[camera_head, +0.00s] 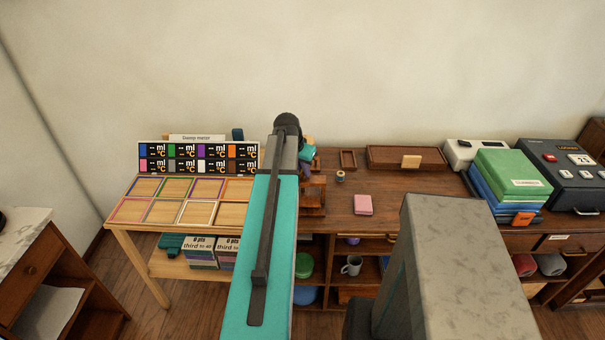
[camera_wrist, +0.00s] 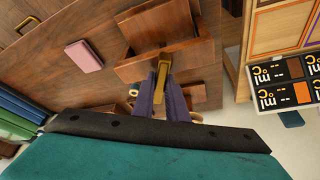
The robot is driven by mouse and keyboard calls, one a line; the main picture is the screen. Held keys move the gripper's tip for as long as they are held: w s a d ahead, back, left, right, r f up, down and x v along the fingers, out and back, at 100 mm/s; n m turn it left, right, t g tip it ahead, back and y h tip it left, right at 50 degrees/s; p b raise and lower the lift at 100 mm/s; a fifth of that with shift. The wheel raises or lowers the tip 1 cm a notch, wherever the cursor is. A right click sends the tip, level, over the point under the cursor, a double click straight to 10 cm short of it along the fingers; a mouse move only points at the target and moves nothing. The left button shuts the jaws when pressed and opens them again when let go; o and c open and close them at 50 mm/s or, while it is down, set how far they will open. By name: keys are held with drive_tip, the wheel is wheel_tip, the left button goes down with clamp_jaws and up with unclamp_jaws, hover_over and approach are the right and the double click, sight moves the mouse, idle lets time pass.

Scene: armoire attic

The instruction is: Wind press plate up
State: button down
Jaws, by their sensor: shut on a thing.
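The wooden press (camera_head: 313,196) stands on the brown desk, partly hidden behind my arm in the head view. In the wrist view the press (camera_wrist: 157,28) shows from above as stacked wooden boards with a brass handle (camera_wrist: 162,68) in front. My gripper (camera_wrist: 163,88) has its two purple fingers shut on this brass handle. In the head view only a small part of my gripper (camera_head: 308,152) shows beside the arm, at the top of the press. The height of the press plate cannot be told clearly, as the boards overlap.
A pink block (camera_head: 363,204) lies on the desk right of the press. A small round item (camera_head: 340,176) and a wooden tray (camera_head: 405,158) are behind it. A panel of coloured displays (camera_head: 198,158) stands at left. Green and blue folders (camera_head: 512,172) are at right.

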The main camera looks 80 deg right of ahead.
drive_tip(key=n, duration=0.2)
drive_tip(key=n+t, duration=0.1)
drive_tip(key=n, duration=0.1)
drive_tip(key=n+t, duration=0.1)
drive_tip(key=shift+s+a+f+n+b, duration=0.15)
drive_tip(key=shift+s+n+b, duration=0.1)
drive_tip(key=shift+n+b, duration=0.15)
drive_tip(key=n+t+b, duration=0.1)
drive_tip(key=n+t, duration=0.1)
drive_tip(key=n, duration=0.3)
drive_tip(key=n+y+b, duration=0.1)
drive_tip(key=n, duration=0.2)
drive_tip(key=n+t+y, duration=0.1)
drive_tip(key=n, duration=0.2)
drive_tip(key=shift+d+t+b, duration=0.2)
drive_tip(key=shift+t+b, duration=0.1)
drive_tip(key=shift+b, duration=0.05)
drive_tip(key=n+y+b, duration=0.1)
drive_tip(key=n, duration=0.3)
drive_tip(key=shift+a+n+y, duration=0.1)
drive_tip(key=shift+n+y, duration=0.2)
drive_tip(key=shift+y, duration=0.1)
drive_tip(key=c, duration=1.8)
unclamp_jaws()
drive_tip(key=shift+o, duration=0.2)
drive_tip(key=shift+w, duration=0.1)
